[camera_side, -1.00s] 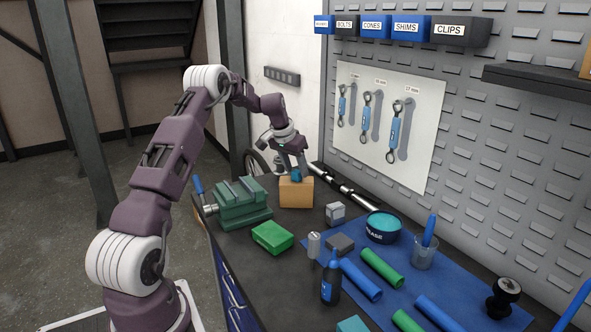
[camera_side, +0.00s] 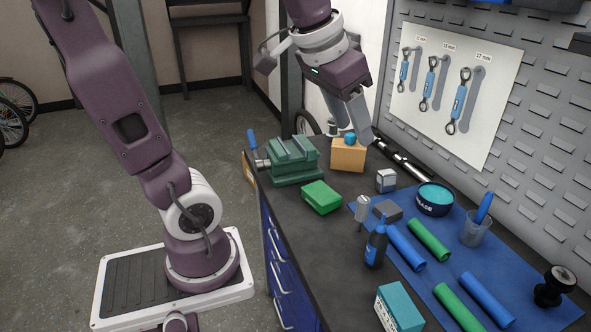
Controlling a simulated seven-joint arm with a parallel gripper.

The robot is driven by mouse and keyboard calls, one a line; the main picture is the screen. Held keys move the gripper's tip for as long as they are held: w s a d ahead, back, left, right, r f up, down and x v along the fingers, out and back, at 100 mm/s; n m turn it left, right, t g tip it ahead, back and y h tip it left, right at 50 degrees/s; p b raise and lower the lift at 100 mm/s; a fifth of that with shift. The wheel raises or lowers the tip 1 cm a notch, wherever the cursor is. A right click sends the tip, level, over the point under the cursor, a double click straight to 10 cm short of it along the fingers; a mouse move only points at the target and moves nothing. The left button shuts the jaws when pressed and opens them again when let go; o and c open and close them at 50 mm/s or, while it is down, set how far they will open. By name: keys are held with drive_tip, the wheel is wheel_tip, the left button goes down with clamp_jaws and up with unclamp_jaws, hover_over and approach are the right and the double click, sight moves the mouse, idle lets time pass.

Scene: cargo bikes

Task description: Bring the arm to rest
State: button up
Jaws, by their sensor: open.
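My gripper (camera_side: 352,122) hangs from the top of the view with its two fingers pointing down, open. It is just above and around the back of a small blue knob-like piece (camera_side: 350,138). The blue piece sits on top of an orange-tan block (camera_side: 348,156) on the dark workbench (camera_side: 325,235). From this angle I cannot tell whether a finger touches the blue piece. The upper part of my arm is cut off by the frame's top edge.
A green vise (camera_side: 292,160) stands left of the block, with a green box (camera_side: 321,197) in front. A grease tin (camera_side: 435,199), bottle (camera_side: 376,246) and several tubes crowd the right. A pegboard wall (camera_side: 530,130) rises behind. The floor at left is open.

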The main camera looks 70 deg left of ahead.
drive_tip(key=s+d+f, duration=0.2)
drive_tip(key=s, duration=0.4)
drive_tip(key=s+d+f+m, duration=0.1)
drive_tip(key=s+d+f, duration=0.1)
drive_tip(key=s, duration=0.4)
drive_tip(key=shift+d+f+h, duration=0.4)
drive_tip(key=shift+d, duration=0.25)
